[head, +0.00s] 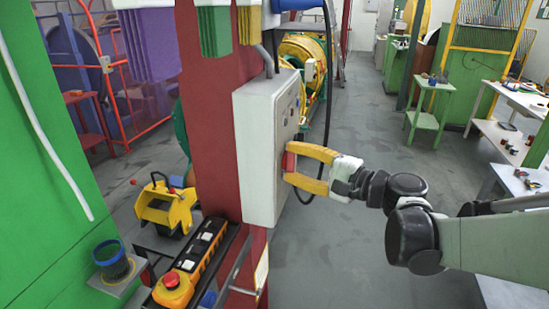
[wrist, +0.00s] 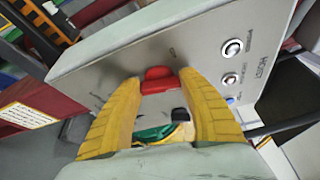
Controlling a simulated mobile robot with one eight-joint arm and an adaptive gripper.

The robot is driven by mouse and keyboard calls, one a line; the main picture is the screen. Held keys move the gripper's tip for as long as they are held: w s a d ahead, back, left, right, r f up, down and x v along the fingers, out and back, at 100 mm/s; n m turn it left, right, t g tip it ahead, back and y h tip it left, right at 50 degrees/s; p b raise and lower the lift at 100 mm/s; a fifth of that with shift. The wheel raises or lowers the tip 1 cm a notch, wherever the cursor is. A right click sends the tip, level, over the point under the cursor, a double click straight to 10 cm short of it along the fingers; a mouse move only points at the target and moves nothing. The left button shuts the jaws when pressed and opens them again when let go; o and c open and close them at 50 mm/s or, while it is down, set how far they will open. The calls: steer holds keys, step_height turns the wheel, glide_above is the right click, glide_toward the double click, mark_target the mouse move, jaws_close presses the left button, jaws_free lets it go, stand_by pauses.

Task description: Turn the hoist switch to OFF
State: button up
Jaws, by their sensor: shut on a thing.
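The hoist switch is a red knob (wrist: 158,80) on the grey panel face of a control box (wrist: 120,60). In the head view the white box (head: 262,150) is on a dark red column, with a red part of the knob (head: 290,160) showing at the fingers. My gripper (wrist: 160,78) has its yellow fingertips on either side of the red knob and is shut on it. It also shows in the head view (head: 292,162), reaching from the right. The knob lies crosswise between the fingertips in the wrist view. Small marks around it are too blurred to read surely.
Two round metal-ringed buttons (wrist: 232,47) sit beside the knob on the panel. A black cable (head: 328,165) hangs by the box. Below is a yellow pendant with a red button (head: 171,280). The grey floor (head: 370,240) below the arm is open.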

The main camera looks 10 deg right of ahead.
steer(key=n+b, duration=0.1)
steer(key=n, duration=0.1)
steer(key=n+t+y+b, duration=0.1)
steer(key=n, duration=0.1)
steer(key=n+b, duration=0.2)
steer(key=shift+f+t+y, duration=0.3)
steer(key=shift+y, duration=0.1)
steer(key=n+y+b, duration=0.1)
steer(key=n, duration=0.1)
steer(key=n+y+b, duration=0.1)
steer(key=n, duration=0.2)
steer(key=shift+w+n+b, duration=0.1)
steer(key=shift+n+b, duration=0.2)
steer(key=shift+r+n, duration=0.1)
steer(key=shift+n, duration=0.2)
steer(key=o, duration=1.2)
steer(key=v, duration=1.2)
